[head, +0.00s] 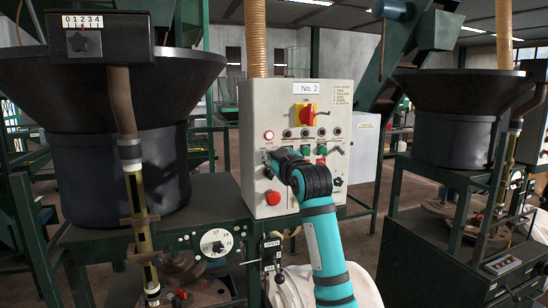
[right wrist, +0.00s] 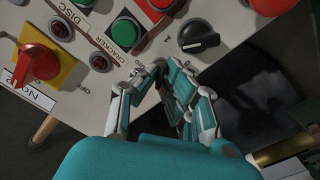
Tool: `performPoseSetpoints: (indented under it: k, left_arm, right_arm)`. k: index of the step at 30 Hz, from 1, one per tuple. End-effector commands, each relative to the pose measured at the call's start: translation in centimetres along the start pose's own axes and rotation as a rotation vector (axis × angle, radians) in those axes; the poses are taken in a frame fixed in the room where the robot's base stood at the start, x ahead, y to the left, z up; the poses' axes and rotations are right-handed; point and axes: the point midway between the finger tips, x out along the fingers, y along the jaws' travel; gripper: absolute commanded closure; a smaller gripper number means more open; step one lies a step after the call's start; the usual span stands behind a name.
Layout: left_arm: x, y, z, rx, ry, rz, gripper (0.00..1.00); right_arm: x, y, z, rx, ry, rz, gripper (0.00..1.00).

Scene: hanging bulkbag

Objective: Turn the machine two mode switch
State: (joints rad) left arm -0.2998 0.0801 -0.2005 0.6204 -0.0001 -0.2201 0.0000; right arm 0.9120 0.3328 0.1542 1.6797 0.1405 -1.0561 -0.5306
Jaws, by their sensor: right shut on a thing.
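The machine two control box (head: 250,105) is a pale grey panel labelled "No. 2" in the middle of the head view. My right gripper (head: 270,157) reaches in from below and is at the panel's left side, below a lit white button and above a red mushroom button. In the right wrist view its fingertips (right wrist: 150,75) are shut on a small switch at the panel face. The fingers mostly hide that switch, and I cannot read its position. My left gripper is not in view.
A red rotary switch on a yellow plate (head: 305,114), green buttons (head: 306,150) and a red mushroom button (head: 273,198) share the panel. A black knob shows in the right wrist view (right wrist: 198,38). Dark hoppers (head: 120,150) stand left and right (head: 450,115).

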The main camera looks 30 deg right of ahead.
Motion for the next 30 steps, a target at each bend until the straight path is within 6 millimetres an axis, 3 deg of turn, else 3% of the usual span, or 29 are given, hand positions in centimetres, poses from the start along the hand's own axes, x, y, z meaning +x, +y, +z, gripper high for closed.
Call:
performPoseSetpoints:
  k: [7, 9, 13, 23, 30]
  left_arm:
    - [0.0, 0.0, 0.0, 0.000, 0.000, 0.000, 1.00]
    - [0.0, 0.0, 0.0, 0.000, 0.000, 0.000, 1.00]
    - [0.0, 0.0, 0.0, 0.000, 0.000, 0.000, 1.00]
    - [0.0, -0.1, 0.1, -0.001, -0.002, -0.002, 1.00]
    - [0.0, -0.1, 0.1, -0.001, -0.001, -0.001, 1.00]
  right_arm:
    - [0.0, -0.1, 0.0, -0.003, 0.000, -0.001, 1.00]
    - [0.0, -0.1, 0.0, -0.003, 0.000, -0.001, 0.86]
    - [0.0, -0.1, 0.0, -0.002, 0.000, 0.000, 0.72]
    - [-0.5, 0.0, 0.0, -0.001, 0.000, 0.000, 0.72]
    - [-4.6, 0.0, 0.0, -0.004, 0.002, 0.003, 0.72]
